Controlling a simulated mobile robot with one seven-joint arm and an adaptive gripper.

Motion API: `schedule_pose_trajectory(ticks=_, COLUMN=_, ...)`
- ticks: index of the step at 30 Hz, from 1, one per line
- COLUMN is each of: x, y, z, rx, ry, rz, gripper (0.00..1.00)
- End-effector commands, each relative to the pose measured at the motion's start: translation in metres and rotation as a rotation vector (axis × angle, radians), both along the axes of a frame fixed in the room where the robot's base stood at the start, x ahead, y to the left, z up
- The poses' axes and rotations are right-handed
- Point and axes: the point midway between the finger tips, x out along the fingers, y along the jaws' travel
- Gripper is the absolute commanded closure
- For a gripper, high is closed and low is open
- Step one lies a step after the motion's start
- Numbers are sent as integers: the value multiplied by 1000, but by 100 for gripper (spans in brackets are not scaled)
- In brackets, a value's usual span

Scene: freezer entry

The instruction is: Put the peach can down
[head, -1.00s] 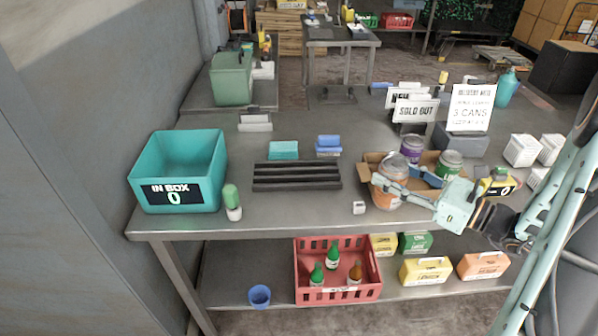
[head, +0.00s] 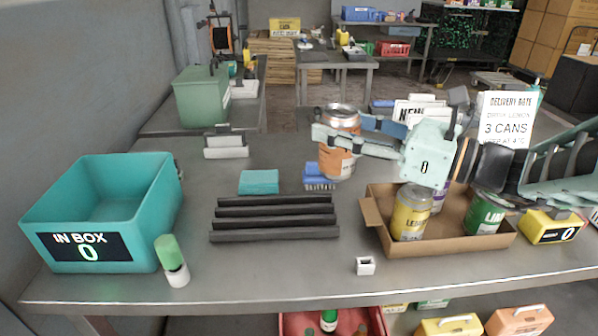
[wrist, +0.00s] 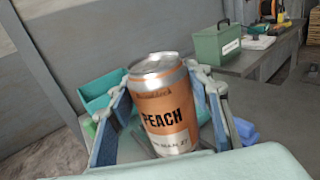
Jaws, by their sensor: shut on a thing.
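The peach can (head: 339,143) is orange and silver, and its PEACH label faces the camera in the wrist view (wrist: 166,112). My gripper (head: 338,140) is shut on it, with one finger on each side in the wrist view (wrist: 166,105). The can is roughly upright in the head view and appears held above the table (head: 290,262), left of and behind the cardboard tray (head: 440,248). Its base overlaps the blue brush in the picture; the exact gap below it is hard to tell.
The cardboard tray holds a yellow lemon can (head: 410,212), a green can (head: 485,213) and a purple can. A teal IN BOX (head: 85,245) reading 0 stands at left. Signs stand behind.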

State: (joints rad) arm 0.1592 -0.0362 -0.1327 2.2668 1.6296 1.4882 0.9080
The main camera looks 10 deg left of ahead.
Motion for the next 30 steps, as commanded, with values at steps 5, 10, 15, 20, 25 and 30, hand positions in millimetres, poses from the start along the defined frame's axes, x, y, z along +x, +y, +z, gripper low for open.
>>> schedule_pose_trajectory(ticks=5, x=2, y=46, z=-26, rx=1, ry=-4, rz=9, gripper=90)
schedule_pose_trajectory(ticks=10, x=7, y=80, z=-45, rx=1, ry=-8, rz=7, gripper=90)
schedule_pose_trajectory(ticks=15, x=9, y=99, z=-67, rx=1, ry=-8, rz=6, gripper=90)
schedule_pose_trajectory(ticks=20, x=11, y=111, z=-78, rx=1, ry=-8, rz=5, gripper=90)
schedule_pose_trajectory(ticks=25, x=12, y=115, z=-81, rx=1, ry=-8, rz=3, gripper=90)
schedule_pose_trajectory(ticks=30, x=12, y=123, z=-94, rx=1, ry=-7, rz=5, gripper=90)
